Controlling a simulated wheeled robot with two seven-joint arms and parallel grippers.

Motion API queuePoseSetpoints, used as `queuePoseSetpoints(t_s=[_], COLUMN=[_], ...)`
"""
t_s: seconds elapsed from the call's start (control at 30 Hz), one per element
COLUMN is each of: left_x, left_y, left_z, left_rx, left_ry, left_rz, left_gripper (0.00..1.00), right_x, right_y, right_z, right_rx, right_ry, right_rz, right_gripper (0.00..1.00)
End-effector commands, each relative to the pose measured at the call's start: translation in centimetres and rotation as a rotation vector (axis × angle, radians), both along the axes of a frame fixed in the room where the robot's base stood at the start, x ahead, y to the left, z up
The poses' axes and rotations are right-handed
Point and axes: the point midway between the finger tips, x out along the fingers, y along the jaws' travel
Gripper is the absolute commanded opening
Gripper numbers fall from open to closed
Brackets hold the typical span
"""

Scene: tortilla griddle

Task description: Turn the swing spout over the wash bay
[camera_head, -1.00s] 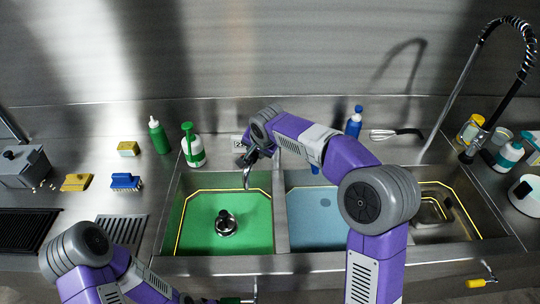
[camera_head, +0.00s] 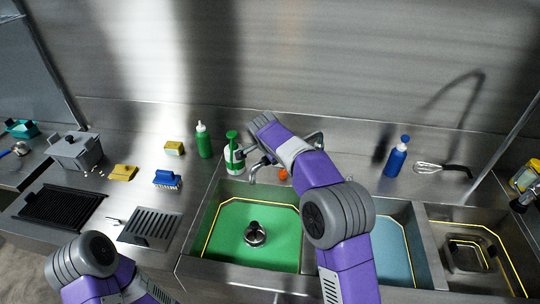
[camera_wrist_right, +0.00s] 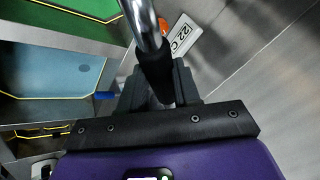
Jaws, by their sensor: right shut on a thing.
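The chrome swing spout (camera_head: 254,171) hangs over the back part of the green-floored bay (camera_head: 225,220) in the head view. In the right wrist view the spout's tube (camera_wrist_right: 140,22) runs down to a black sleeve (camera_wrist_right: 155,72). My right gripper (camera_wrist_right: 156,92) is shut on that sleeve. In the head view my right arm hides most of the gripper and the spout's base. The blue-floored bay (camera_head: 393,255) lies right of the green one, partly behind my arm. My left arm shows at the lower left; its gripper is outside the picture.
A green-topped bottle (camera_head: 234,155), a green bottle (camera_head: 204,142) and a blue bottle (camera_head: 396,158) stand behind the bays. A round drain piece (camera_head: 255,234) sits in the green bay. A steel bay (camera_head: 470,250) is at right. Brushes and sponges lie left.

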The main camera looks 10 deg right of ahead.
Motion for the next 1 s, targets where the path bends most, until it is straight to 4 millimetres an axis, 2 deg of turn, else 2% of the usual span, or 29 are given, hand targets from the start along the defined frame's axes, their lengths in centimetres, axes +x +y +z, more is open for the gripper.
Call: queuePoseSetpoints(t_s=[0.23, 0.27, 0.4, 0.73, 1.0], left_x=[0.0, 0.0, 0.0, 0.0, 0.0], left_y=[0.0, 0.0, 0.0, 0.0, 0.0], left_z=[0.0, 0.0, 0.0, 0.0, -0.1], left_rx=[0.000, 0.000, 0.000, 0.000, 0.000], left_ry=[0.000, 0.000, 0.000, 0.000, 0.000], left_rz=[0.000, 0.000, 0.000, 0.000, 0.000], left_gripper=[0.00, 0.00, 0.00, 0.00, 0.00], right_x=[0.2, 0.2, 0.2, 0.0, -1.9], right_y=[0.1, 0.1, 0.1, 0.2, 1.1], right_z=[0.2, 0.2, 0.2, 0.5, 4.1], right_rx=[0.008, 0.009, 0.007, 0.005, 0.005], right_ry=[-0.012, -0.012, -0.011, -0.008, -0.011], right_rz=[-0.006, -0.006, -0.004, -0.001, 0.000], right_gripper=[0.00, 0.36, 0.57, 0.57, 0.57])
